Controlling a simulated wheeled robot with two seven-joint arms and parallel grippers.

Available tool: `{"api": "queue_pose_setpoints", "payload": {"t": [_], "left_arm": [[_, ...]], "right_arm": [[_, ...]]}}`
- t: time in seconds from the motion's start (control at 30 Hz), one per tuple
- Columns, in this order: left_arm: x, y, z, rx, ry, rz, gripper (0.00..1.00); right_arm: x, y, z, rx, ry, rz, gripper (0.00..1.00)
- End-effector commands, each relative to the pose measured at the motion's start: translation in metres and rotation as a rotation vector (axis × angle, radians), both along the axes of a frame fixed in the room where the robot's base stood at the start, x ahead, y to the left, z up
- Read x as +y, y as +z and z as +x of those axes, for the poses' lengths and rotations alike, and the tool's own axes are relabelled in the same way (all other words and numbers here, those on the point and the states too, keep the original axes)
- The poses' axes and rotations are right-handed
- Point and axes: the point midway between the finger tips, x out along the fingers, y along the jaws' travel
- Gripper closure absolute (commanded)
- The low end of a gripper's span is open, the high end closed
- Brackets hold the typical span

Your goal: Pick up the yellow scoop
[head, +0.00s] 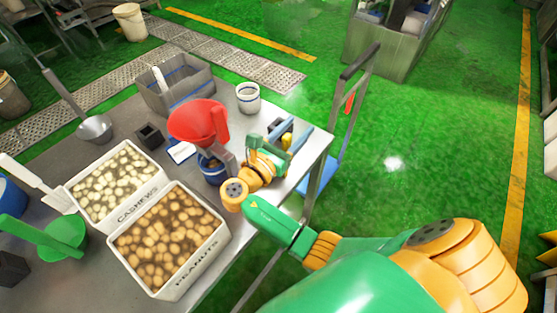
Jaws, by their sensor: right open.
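A small yellow patch (286,141) shows near the right end of the steel table. It may be part of the yellow scoop; too little shows to tell its shape. My right gripper (293,134) is there, open, with its two bluish fingers pointing toward the table's right edge. The yellow patch appears between or just behind the fingers; I cannot tell if they touch it. My right wrist hides part of this area. My left gripper is not in view.
A red scoop (199,121) sits above a blue container (212,170) left of my right wrist. Bins of cashews (113,183) and peanuts (168,240), a green scoop (61,235), a grey tub (177,91) and a white cup (248,97) crowd the table (228,262). Green floor lies right.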

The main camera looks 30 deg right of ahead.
Motion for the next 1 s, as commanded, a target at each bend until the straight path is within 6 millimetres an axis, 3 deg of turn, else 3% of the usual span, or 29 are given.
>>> {"api": "queue_pose_setpoints", "payload": {"t": [0.07, 0.27, 1.0], "left_arm": [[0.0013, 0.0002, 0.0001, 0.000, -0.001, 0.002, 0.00], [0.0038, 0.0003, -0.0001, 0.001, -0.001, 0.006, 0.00], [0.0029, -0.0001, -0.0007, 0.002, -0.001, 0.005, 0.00]], "right_arm": [[0.0000, 0.0001, 0.0001, 0.000, 0.000, 0.000, 0.45], [-0.0002, 0.0000, 0.0001, 0.000, 0.000, 0.000, 0.99], [-0.0003, -0.0015, -0.0001, 0.004, 0.000, 0.002, 1.00]]}}
